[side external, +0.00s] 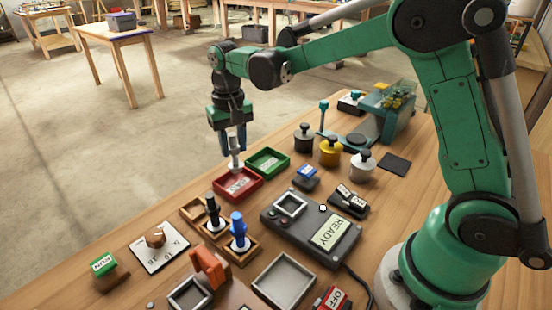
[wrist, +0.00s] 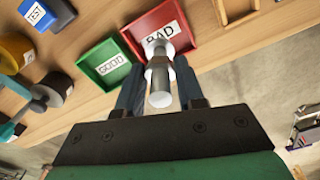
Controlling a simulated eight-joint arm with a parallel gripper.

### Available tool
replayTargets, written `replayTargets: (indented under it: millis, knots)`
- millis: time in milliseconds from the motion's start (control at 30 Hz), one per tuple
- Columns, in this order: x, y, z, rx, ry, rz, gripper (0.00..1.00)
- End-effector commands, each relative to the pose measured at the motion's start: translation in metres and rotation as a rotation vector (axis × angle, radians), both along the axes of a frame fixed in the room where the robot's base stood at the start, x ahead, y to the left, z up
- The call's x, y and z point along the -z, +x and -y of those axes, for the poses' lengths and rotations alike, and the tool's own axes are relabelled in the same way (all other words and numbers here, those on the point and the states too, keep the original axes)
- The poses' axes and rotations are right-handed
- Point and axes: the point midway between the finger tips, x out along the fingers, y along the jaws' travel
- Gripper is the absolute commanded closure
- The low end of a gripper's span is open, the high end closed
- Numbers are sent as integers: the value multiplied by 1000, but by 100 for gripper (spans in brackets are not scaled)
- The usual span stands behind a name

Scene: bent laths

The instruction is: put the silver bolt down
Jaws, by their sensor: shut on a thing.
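The silver bolt (side external: 235,158) is upright between the fingers of my gripper (side external: 233,142), which is shut on it. It also shows in the wrist view (wrist: 160,92), with my gripper's fingers (wrist: 159,82) on either side. The bolt's lower end is over the red tray (side external: 222,190), near its back edge. The red tray (wrist: 190,35) carries a label reading BAD, partly covered by the bolt. I cannot tell whether the bolt touches the tray floor.
A green tray (side external: 284,166) stands beside the red one; its label reads GOOD in the wrist view (wrist: 92,52). Black and blue pieces (side external: 238,228) stand in wooden holders in front. Several knobbed weights (side external: 329,152) and a grey READY box (side external: 294,228) are to the right.

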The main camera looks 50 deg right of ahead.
Motion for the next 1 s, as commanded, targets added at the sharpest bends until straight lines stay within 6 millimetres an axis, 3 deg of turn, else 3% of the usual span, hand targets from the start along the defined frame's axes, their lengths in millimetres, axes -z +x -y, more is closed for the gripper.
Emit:
replayTargets:
  millis: [333,733,767,833,867,1000]
  knots:
    - [39,0,0,0,0,0,100]
    - [45,0,0,0,0,0,100]
    - [45,0,0,0,0,0,62]
    - [44,0,0,0,0,0,42]
    - [44,0,0,0,0,0,35]
    - [44,0,0,0,0,0,35]
